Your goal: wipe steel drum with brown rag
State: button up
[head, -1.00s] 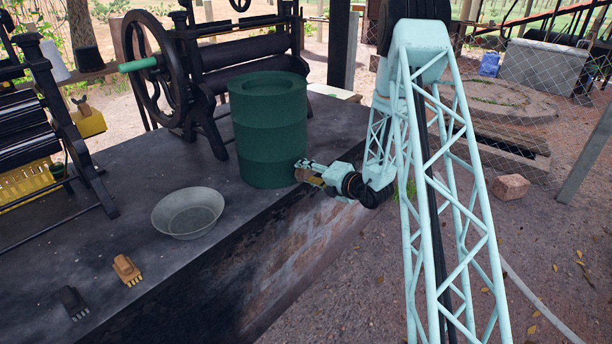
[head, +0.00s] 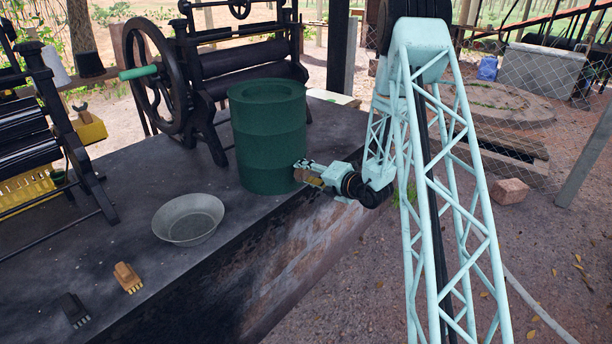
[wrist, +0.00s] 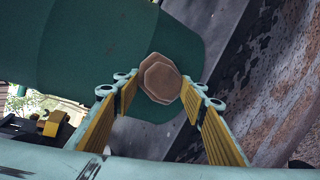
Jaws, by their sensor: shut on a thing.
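The green steel drum (head: 268,140) stands upright on the dark platform, and its curved wall fills much of the wrist view (wrist: 90,50). My gripper (head: 305,172) is at the drum's lower right side. In the wrist view my gripper (wrist: 160,88) is shut on the brown rag (wrist: 160,78), a small, faceted, brown bundle between the yellow-padded fingertips. The rag is in front of the drum's wall near its lower edge. It appears to touch the wall, but I cannot tell for certain. In the head view the rag is too small to make out clearly.
A grey metal bowl (head: 188,219) sits left of the drum. An orange-brown brush (head: 128,277) and a black brush (head: 74,308) lie at the front left. A roller machine (head: 230,75) stands behind the drum, and another roller machine (head: 35,135) is at far left. The platform edge drops off beside my gripper.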

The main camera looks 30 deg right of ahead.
jog(key=shift+r, duration=0.65)
jog(key=shift+w+a, duration=0.1)
jog(key=shift+w, duration=0.1)
jog(key=shift+f, duration=0.15)
jog(key=shift+w+f+b, duration=0.1)
jog(key=shift+f+b, duration=0.75)
jog(key=shift+f, duration=0.9)
jog(key=shift+a+f, duration=0.1)
jog(key=shift+a, duration=0.05)
